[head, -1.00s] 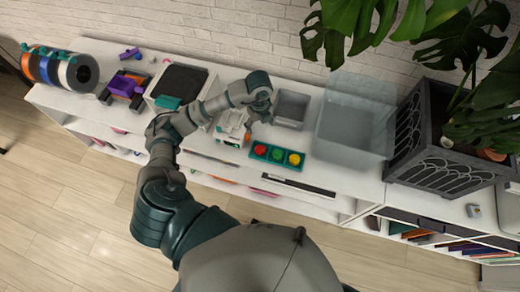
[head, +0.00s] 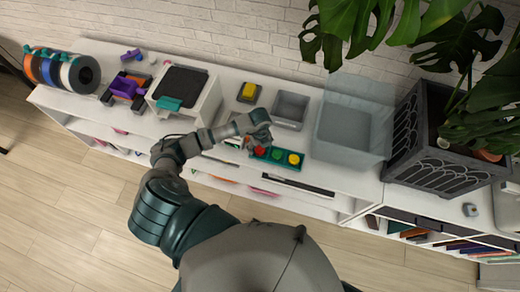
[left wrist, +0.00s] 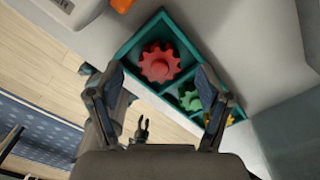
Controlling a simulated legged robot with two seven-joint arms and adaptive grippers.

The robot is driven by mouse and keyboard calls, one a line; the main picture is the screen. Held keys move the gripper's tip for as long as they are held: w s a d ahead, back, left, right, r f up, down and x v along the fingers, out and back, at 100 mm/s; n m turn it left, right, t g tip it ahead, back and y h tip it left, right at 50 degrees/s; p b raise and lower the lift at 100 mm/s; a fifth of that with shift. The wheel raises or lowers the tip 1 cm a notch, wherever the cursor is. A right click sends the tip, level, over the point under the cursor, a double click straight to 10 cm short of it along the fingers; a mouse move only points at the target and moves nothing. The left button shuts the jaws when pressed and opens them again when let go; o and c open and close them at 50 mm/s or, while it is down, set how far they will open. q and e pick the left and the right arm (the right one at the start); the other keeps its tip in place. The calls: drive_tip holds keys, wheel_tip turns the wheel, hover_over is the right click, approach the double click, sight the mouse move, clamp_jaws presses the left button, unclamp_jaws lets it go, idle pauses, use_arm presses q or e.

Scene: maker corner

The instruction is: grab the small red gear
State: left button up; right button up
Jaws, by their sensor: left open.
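The small red gear (left wrist: 160,64) lies in the end compartment of a teal divided tray (left wrist: 134,43). In the head view the red gear (head: 260,150) shows partly, beside my left gripper (head: 250,144). A green gear (head: 277,155) and a yellow gear (head: 294,159) sit in the other compartments. In the left wrist view my left gripper (left wrist: 155,100) is open, its two fingers apart, with the red gear showing beyond the gap between them. Nothing is between the fingertips.
A grey open bin (head: 291,109) and a large clear bin (head: 345,130) stand behind and right of the tray. A yellow-topped block (head: 249,91) stands behind my arm. A 3D printer-like box (head: 205,105) is to the left. A planter (head: 440,150) stands far right.

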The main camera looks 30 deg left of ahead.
use_arm(q)
drive_tip(key=shift+f, duration=0.65)
drive_tip(key=c, duration=1)
drive_tip(key=shift+o, duration=0.2)
drive_tip(key=shift+r, duration=0.1)
